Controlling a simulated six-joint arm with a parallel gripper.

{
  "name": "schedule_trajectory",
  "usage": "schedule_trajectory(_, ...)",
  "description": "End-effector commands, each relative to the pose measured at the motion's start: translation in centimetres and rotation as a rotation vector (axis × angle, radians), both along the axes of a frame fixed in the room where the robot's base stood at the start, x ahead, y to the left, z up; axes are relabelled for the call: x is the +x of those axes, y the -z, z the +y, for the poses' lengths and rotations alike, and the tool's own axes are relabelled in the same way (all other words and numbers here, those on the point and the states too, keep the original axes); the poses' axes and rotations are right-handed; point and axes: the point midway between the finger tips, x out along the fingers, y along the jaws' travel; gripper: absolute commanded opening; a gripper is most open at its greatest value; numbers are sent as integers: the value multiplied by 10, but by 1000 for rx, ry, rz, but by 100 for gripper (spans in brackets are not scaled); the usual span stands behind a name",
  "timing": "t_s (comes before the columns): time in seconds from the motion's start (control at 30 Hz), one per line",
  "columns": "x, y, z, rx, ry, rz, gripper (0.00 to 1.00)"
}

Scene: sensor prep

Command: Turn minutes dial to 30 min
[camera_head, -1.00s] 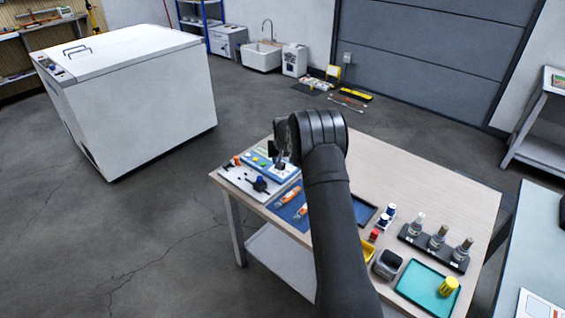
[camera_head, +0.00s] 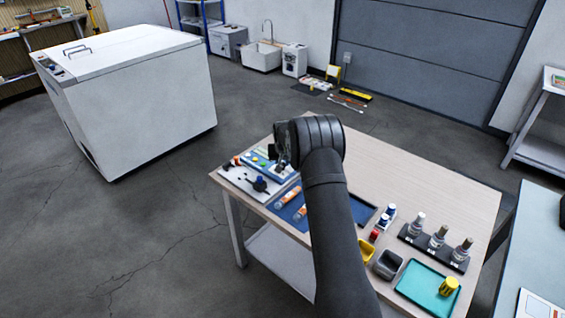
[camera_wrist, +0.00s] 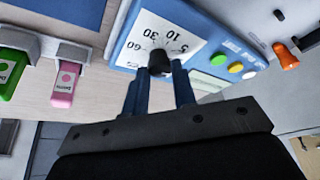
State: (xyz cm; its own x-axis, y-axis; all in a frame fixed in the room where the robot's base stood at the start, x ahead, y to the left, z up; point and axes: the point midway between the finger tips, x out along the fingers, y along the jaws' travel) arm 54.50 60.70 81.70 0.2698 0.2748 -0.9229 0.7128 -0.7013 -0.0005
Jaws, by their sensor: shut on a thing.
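The minutes dial (camera_wrist: 160,62) is a black knob on a white scale plate (camera_wrist: 146,28) marked 5, 10, 30 and 60, which looks upside down in the wrist view. The plate is on a blue device (camera_wrist: 200,50), which also shows at the table's far left corner in the head view (camera_head: 281,172). My gripper (camera_wrist: 160,70) is shut on the dial, with one blue finger on each side of it. In the head view my wrist partly hides the device and the dial. I cannot tell which mark the dial's pointer faces.
Green, yellow and white buttons (camera_wrist: 235,67) sit beside the scale on the device. Green (camera_wrist: 12,72) and pink (camera_wrist: 64,88) tagged items lie left in the wrist view. A blue mat (camera_head: 291,209) with orange tubes lies near the device. The table's far right (camera_head: 430,180) is clear.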

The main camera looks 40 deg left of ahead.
Motion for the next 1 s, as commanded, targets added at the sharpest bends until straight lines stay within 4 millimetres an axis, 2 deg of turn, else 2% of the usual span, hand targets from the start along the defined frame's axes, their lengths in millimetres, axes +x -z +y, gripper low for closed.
schedule_trajectory(0.37, 2, 0, -2, -2, -167, 3, 2)
schedule_trajectory(1.0, 7, 1, -3, -1, -763, 3, 2)
